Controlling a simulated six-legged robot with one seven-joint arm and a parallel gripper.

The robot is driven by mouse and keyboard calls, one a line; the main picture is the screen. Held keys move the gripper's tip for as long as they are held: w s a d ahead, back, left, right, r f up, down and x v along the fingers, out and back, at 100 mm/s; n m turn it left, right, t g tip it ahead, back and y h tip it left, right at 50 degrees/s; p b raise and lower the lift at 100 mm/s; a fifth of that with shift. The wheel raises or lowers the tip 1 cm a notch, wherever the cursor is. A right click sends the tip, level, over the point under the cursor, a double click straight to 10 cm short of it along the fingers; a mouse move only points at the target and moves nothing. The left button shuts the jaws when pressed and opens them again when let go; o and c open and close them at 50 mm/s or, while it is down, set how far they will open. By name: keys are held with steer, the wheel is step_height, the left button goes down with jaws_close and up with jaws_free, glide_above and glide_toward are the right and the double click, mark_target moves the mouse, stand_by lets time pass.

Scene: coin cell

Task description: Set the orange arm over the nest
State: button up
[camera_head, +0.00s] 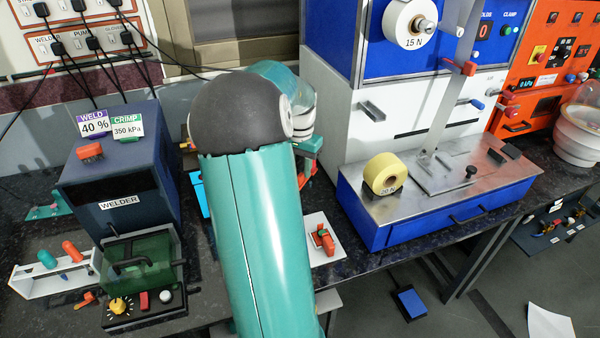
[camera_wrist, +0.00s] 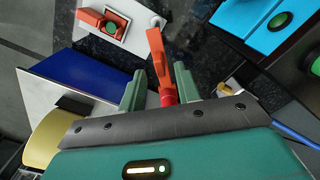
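An orange arm (camera_wrist: 156,53) with a red round part at its near end shows in the wrist view. My gripper (camera_wrist: 160,78) has its two teal fingers apart, one on each side of the red part. A gap shows beside the left finger; the red part looks close to the right finger. In the head view my own arm hides most of my gripper and the orange arm. A white plate (camera_wrist: 137,41) carries an orange piece around a green disc (camera_wrist: 112,28). This plate (camera_head: 317,221) also shows in the head view. I cannot tell which part is the nest.
A light blue block (camera_wrist: 247,14) with a green disc lies at the upper right of the wrist view. A blue and steel bench unit (camera_head: 390,236) with a yellow roll (camera_head: 382,174) stands right of my arm. The welder box (camera_head: 125,170) stands left. Dark worktop shows between.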

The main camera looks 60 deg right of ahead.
steer(key=shift+f, duration=1.2)
steer(key=shift+c, duration=0.2)
jaws_close()
